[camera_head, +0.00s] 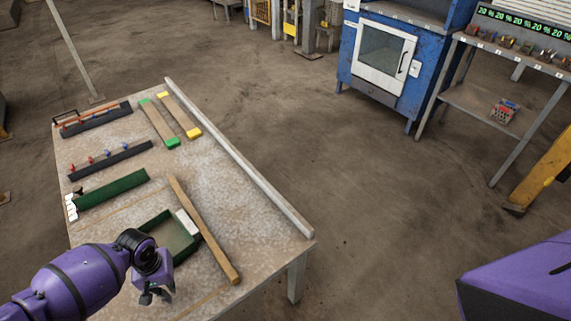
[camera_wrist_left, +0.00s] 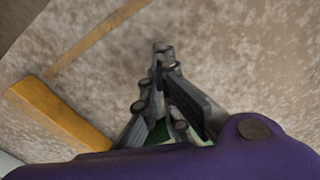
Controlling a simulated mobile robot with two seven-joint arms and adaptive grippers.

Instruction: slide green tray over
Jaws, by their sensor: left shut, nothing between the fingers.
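The green tray (camera_head: 176,236) is a shallow box with dark green walls on the near part of the work table. A wooden strip runs close along its right side, and a white piece sits at its right edge. My left gripper (camera_head: 152,297) is at the tray's near side, pointing down, shut and empty. The left wrist view shows its closed fingers (camera_wrist_left: 163,55) over the speckled table top. A bit of green shows behind the fingers there. Whether the gripper touches the tray is unclear. My right gripper is not in view.
The wooden strip (camera_head: 203,230) lies on the table (camera_head: 225,190); a longer rail (camera_head: 235,155) borders its right edge. A dark green block (camera_head: 112,190), racks and coloured-end bars lie farther back. A blue cabinet (camera_head: 390,55) and shelf stand beyond open floor.

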